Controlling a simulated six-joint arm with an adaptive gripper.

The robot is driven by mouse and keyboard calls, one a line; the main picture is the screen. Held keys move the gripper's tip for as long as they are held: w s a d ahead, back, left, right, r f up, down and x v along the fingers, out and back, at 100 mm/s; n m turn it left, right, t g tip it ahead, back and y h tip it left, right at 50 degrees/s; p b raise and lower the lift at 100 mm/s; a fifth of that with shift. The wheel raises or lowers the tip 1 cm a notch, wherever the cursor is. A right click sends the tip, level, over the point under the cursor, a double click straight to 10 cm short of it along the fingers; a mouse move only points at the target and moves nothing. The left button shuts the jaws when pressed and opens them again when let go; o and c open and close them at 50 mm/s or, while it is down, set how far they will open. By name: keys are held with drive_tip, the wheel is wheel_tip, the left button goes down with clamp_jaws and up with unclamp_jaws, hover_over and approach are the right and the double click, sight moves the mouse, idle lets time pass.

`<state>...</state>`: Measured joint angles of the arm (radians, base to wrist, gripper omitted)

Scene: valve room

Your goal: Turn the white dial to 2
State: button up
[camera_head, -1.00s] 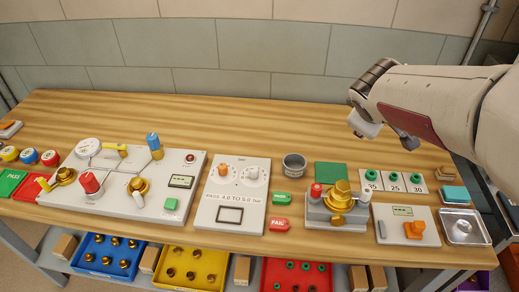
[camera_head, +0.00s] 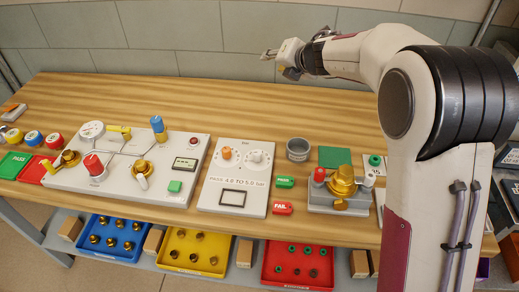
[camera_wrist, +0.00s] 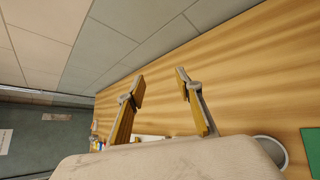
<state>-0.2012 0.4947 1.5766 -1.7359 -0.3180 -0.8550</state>
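The white dial (camera_head: 256,156) is a round knob at the upper right of a pale panel (camera_head: 214,196) on the bench. An orange knob (camera_head: 226,153) sits beside it on the left. The panel reads "PASS: 4.0 TO 5.0 bar" above a dark-framed window (camera_head: 235,197). The dial's scale numbers and pointer are too small to read. My gripper (camera_head: 268,54) is up near the back wall, beyond and above the panel, touching nothing. In the wrist view my gripper (camera_wrist: 162,80) is open and empty, its two fingers apart. The dial cannot be made out there.
A grey cup (camera_head: 298,149) and green PASS and red PAIL-like tags (camera_head: 283,208) stand right of the panel. A brass valve fixture (camera_head: 342,186) is further right. A pipe board (camera_head: 125,170) with a red knob lies left. The bench's back strip is clear.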

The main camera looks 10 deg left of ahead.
drive_tip(key=s+a+f+n+g+y, duration=0.2)
drive_tip(key=a+f+n+g, duration=0.15)
drive_tip(key=a+n, duration=0.2)
drive_tip(key=n+g+h, duration=0.4)
drive_tip(key=n+g, duration=0.5)
drive_tip(key=n, duration=1)
approach(258, 152)
drive_tip(key=shift+s+a+f+t, duration=0.25)
drive_tip(key=shift+s+a+f, duration=0.05)
drive_tip(key=shift+f, duration=0.3)
drive_tip(key=shift+f, duration=0.1)
drive_tip(key=shift+x, duration=3.85)
clamp_jaws()
